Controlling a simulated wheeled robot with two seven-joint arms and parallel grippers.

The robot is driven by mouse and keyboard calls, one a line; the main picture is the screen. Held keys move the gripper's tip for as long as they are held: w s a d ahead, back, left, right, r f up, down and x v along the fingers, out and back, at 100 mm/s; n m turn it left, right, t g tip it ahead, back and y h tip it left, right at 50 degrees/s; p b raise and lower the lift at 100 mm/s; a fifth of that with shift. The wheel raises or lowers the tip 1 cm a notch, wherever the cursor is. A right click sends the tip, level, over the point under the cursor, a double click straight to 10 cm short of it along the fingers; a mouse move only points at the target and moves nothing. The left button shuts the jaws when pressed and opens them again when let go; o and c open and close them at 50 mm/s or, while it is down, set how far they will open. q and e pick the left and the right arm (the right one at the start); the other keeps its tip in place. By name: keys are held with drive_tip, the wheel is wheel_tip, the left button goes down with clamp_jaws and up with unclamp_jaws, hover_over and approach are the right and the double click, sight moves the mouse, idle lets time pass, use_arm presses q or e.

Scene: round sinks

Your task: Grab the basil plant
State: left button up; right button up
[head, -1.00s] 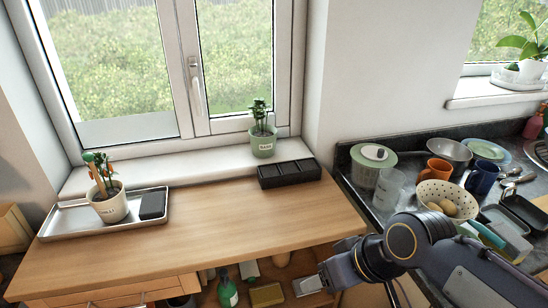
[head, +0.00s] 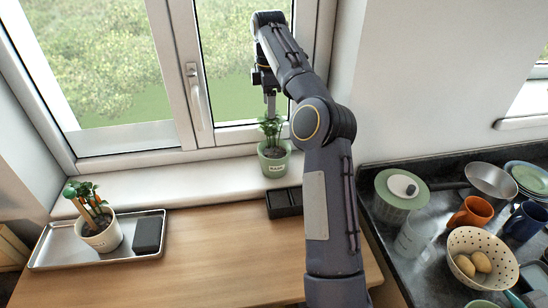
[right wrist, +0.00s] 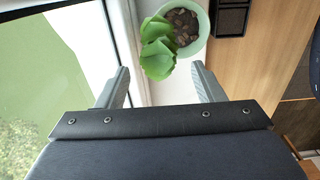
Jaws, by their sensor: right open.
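The basil plant (head: 271,128) stands upright in a light green pot (head: 274,163) with a small label, on the white window sill. My right gripper (head: 270,104) points down just above its leaves. In the right wrist view the gripper (right wrist: 160,68) is open and empty, its two fingers spread wide. The green leaves (right wrist: 158,52) lie ahead of the gap between the fingers, and the soil-filled pot (right wrist: 204,10) is partly cut off at the top. Whether a finger touches the leaves cannot be told. My left gripper is not in view.
A black divided box (head: 284,203) sits near the sill, partly behind my right arm. The window (head: 235,60) is close behind the plant. A second plant in a white pot (head: 104,236) stands on a metal tray (head: 60,261) at left. Dishes crowd the counter at right.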

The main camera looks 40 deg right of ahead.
sight(272, 125)
drive_tip(key=f, duration=0.1)
drive_tip(key=f+b, duration=0.1)
drive_tip(key=f, duration=0.1)
drive_tip(key=shift+w+d, duration=0.1)
drive_tip(key=shift+d, duration=0.25)
drive_tip(key=f, duration=0.1)
drive_tip(key=f+b, duration=0.1)
drive_tip(key=f, duration=0.2)
drive_tip(key=shift+s+d+f+b, duration=0.15)
drive_tip(key=shift+s+b, duration=0.1)
drive_tip(key=shift+b, duration=0.05)
drive_tip(key=shift+f, duration=0.5)
clamp_jaws()
